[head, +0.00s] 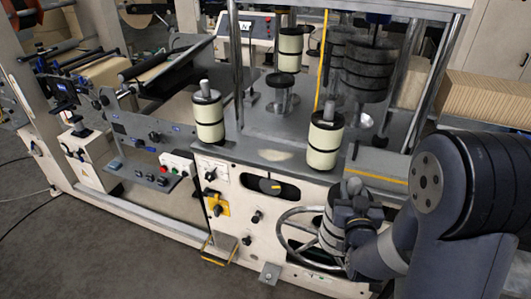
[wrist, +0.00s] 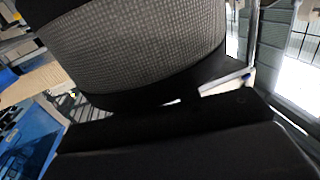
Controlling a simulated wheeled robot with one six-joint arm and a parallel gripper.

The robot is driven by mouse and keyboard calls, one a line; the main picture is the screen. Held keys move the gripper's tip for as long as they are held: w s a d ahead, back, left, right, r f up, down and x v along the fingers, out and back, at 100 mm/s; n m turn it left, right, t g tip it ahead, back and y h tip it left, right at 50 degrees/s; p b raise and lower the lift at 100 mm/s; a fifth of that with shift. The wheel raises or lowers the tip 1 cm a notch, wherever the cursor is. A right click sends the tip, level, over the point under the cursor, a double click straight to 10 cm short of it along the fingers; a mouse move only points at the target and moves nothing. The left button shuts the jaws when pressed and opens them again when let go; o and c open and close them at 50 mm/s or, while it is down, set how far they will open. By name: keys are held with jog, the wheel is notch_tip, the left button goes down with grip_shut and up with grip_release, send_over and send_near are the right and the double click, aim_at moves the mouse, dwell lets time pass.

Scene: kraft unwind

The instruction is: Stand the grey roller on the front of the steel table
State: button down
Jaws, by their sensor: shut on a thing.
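The grey roller (wrist: 145,45), with a woven-looking surface and black end bands, fills the top of the wrist view. My gripper (wrist: 180,115) is shut on it, its dark finger across the lower part of that view. In the head view my gripper (head: 352,205) is in front of the machine, below the table's front edge. The roller (head: 331,232) shows there as a pale grey banded body, partly hidden by the gripper and beside the handwheel. The steel table (head: 262,153) is the grey top behind and above it, with a bare stretch along its front.
Cream rollers with black bands stand on the table at front left (head: 209,118), front right (head: 325,142) and further back (head: 290,48). Dark ribbed cylinders (head: 366,70) stand at the back right. A handwheel (head: 290,235) juts from the front panel. Chrome posts (head: 236,60) rise from the table.

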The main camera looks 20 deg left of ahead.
jog(key=a+r+n+g+y, duration=0.1)
jog(key=a+r+y, duration=0.1)
jog(key=a+r, duration=0.5)
jog(key=w+a+r+n+g+y, duration=0.1)
jog(key=a+r+n+y, duration=0.1)
jog(key=a+r, duration=0.6)
jog(key=w+a+r+n+y, duration=0.1)
jog(key=a+r+y, duration=0.2)
jog(key=a+r, duration=0.5)
notch_tip(320, 180, up, 10)
jog(key=shift+f+n+g, duration=0.1)
jog(key=shift+n+g, duration=0.3)
